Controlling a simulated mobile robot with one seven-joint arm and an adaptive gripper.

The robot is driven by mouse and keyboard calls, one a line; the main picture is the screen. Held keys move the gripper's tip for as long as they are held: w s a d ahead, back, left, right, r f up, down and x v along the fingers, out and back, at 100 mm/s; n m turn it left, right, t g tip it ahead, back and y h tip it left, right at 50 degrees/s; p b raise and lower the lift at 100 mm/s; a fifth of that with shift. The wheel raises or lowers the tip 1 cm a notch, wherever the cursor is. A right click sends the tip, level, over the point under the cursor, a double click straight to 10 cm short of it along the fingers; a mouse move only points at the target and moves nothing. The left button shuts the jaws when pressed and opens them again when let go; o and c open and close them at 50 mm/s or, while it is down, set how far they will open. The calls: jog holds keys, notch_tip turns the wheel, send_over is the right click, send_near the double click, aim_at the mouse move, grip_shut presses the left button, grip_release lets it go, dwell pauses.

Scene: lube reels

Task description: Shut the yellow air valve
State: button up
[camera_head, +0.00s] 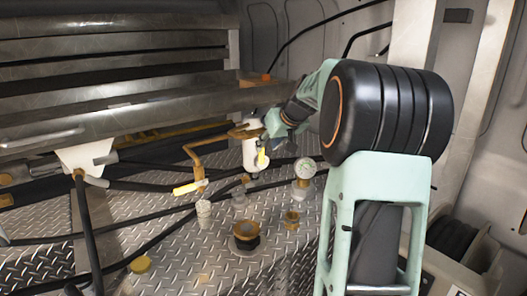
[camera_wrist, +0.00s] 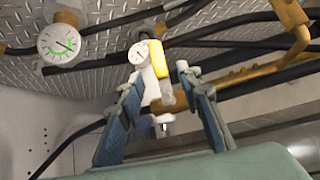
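A yellow valve handle (camera_head: 262,158) hangs beside a white cylinder (camera_head: 250,152) in the head view, just below my gripper (camera_head: 279,124). In the wrist view a yellow handle (camera_wrist: 187,73) shows close to the tip of the right finger. My gripper (camera_wrist: 163,80) is open, its two blue-grey fingers spread apart, with the valve's metal body partly between them. I cannot tell whether a finger touches the handle. A second yellow handle (camera_head: 188,188) lies roughly level on a bent brass pipe (camera_head: 196,157), left of the first.
A gauge (camera_head: 305,168) stands right of the valve on the diamond-plate floor (camera_head: 180,258). Black hoses (camera_head: 85,215) cross the floor. Brass fittings (camera_head: 246,235) and a yellow cap (camera_head: 140,264) stand in front. Metal beams (camera_head: 120,100) run behind at the left.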

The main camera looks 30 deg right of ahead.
jog(key=v, duration=0.4)
jog(key=shift+s+r, duration=0.1)
jog(key=shift+s, duration=0.05)
jog(key=shift+a+r, duration=0.1)
dwell(0.3)
